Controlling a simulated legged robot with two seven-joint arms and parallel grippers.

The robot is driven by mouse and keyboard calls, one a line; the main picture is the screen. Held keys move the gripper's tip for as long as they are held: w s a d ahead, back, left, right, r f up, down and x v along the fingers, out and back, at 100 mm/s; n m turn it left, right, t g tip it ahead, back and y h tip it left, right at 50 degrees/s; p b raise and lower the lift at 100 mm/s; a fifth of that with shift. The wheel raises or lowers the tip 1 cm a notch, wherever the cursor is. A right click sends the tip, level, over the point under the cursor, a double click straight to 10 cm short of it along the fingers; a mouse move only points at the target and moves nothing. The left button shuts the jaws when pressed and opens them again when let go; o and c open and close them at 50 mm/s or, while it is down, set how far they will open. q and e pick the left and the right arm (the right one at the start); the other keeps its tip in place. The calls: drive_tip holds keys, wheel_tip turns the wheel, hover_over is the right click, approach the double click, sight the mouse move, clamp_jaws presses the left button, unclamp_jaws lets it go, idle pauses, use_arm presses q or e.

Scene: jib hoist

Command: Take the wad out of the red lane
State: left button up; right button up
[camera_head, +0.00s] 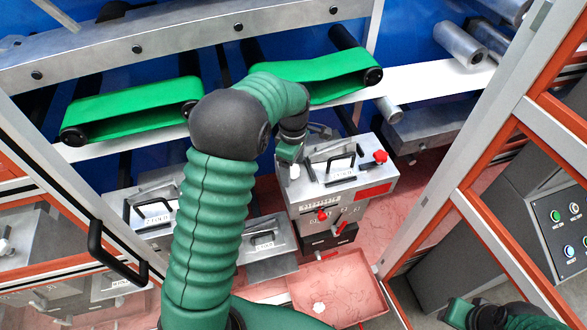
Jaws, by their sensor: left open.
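A small white crumpled wad (319,308) lies on a shallow pink-red tray (362,290) at the bottom centre. A second small white lump (294,171) shows at the left edge of the grey machine's top, just under my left gripper (290,160). I cannot tell whether that lump is a wad or a fitting. My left gripper is open beside the machine's top left corner; its fingertips are partly hidden. It is well above and behind the tray. My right gripper (459,313) shows only in part at the lower right. No lane marking is clearly readable.
The grey machine (343,196) carries black handles, a red knob (380,156) and red levers. Green belts (130,108) run behind it. Orange-edged frames stand at both sides, with a button panel (565,228) at right. Pink-red floor shows around the machine.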

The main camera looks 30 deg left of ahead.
use_arm(q)
drive_tip(key=shift+d, duration=0.1)
drive_tip(key=shift+c, duration=0.8)
drive_tip(key=shift+a+f, duration=0.1)
drive_tip(key=shift+a, duration=0.4)
drive_tip(key=c, duration=0.7)
drive_tip(key=shift+a, duration=0.1)
drive_tip(key=c, duration=0.5)
drive_tip(key=shift+d, duration=0.2)
drive_tip(key=shift+c, duration=0.2)
use_arm(e)
drive_tip(key=shift+a, duration=0.35)
use_arm(q)
drive_tip(key=shift+d, duration=0.1)
use_arm(e)
drive_tip(key=shift+d, duration=0.1)
